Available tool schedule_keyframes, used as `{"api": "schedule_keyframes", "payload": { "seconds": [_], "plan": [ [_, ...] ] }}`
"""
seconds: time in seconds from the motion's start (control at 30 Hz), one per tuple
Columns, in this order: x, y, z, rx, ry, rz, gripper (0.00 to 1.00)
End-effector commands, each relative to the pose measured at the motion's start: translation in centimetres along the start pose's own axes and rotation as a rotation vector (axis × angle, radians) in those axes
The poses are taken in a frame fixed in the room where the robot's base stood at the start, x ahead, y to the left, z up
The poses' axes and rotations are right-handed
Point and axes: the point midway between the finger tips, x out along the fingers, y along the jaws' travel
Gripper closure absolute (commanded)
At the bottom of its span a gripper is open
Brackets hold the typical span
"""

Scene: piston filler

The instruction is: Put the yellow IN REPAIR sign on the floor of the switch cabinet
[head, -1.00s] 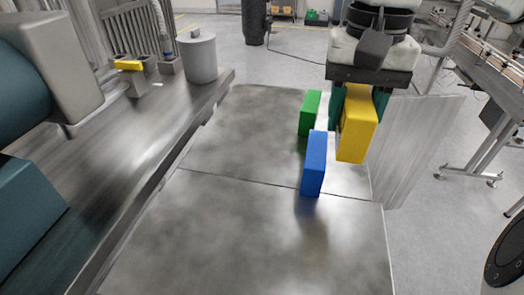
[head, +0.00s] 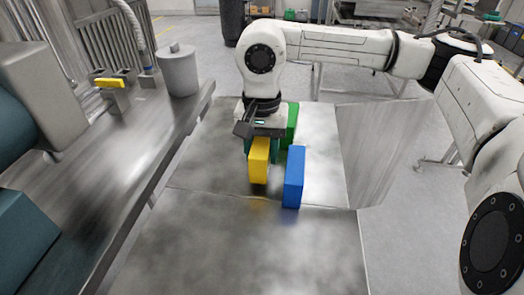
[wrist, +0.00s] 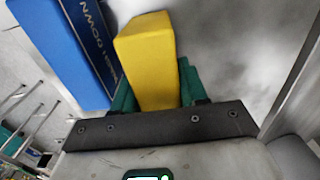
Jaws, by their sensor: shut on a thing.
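The yellow sign (head: 259,160) is a plain upright block in the head view. My gripper (head: 261,148) is shut on it from above, with a teal finger on each side. The sign is over the grey metal surface (head: 215,150), with a faint yellow reflection below it; it seems slightly above the surface. In the wrist view the yellow sign (wrist: 150,60) sits between my gripper's fingers (wrist: 155,88). I take the grey surface for the cabinet floor, but the cabinet as a whole is not clear.
A blue sign (head: 294,177) stands close to the right of the yellow one; the wrist view shows part of its lettering, "DOWN". A green sign (head: 292,125) stands behind, partly hidden by my gripper. A raised metal bench (head: 110,160) runs along the left.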

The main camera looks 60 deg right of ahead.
Motion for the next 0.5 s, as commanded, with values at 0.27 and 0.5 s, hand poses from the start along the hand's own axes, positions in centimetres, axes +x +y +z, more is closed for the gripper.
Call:
{"api": "schedule_keyframes", "payload": {
  "seconds": [0.27,0.5],
  "plan": [
    [1.6,0.1,0.0,0.001,0.001,0.0,0.89],
    [1.9,0.1,0.0,0.001,0.001,0.0,0.89]
  ]
}}
